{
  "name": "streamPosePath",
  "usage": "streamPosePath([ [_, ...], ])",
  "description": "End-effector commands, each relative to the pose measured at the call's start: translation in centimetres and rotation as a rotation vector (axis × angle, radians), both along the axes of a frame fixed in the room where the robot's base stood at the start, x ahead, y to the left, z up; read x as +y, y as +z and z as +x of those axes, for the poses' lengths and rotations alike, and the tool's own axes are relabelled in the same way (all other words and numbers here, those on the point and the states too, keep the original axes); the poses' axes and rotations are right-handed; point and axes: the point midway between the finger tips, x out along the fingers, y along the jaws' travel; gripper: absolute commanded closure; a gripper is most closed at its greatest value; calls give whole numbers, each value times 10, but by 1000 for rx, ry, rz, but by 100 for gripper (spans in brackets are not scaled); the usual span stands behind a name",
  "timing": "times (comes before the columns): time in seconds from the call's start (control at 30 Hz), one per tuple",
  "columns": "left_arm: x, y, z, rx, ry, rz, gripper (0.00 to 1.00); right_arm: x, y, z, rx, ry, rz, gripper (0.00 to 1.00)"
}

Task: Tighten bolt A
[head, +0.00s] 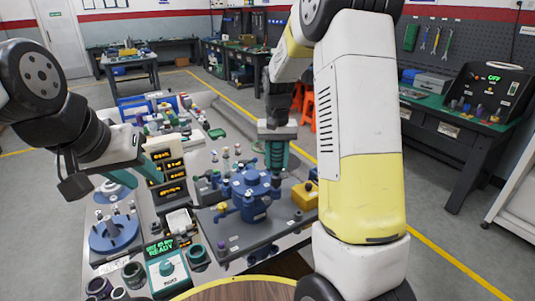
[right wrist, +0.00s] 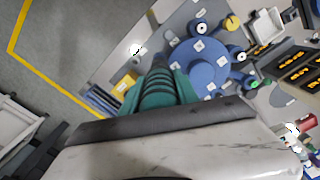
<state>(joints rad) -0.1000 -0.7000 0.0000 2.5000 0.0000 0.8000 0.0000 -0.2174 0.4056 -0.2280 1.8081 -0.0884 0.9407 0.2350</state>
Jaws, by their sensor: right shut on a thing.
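A round blue fixture (head: 252,182) with several small knobs and bolts around it stands on a dark plate (head: 230,236). It also shows in the right wrist view (right wrist: 196,66). My right gripper (head: 276,168), with teal ribbed fingers, points down at the far right edge of the fixture. I cannot tell which bolt is bolt A. My left gripper (head: 148,170) hangs apart at the left, by the orange displays; its opening is unclear.
Orange-lit displays (head: 172,178) stand left of the plate. A green "READY" screen (head: 160,248) and a teal dial box (head: 166,272) are in front. A blue round stand (head: 113,234) is at the left, and a yellow block (head: 305,195) is right of the fixture.

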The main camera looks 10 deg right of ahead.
Motion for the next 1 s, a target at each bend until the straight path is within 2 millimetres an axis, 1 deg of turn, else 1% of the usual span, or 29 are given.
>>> streamPosePath([
  [1.0,0,0,0,0,0,0,64,0,-10,0,-1,0,0,100],
])
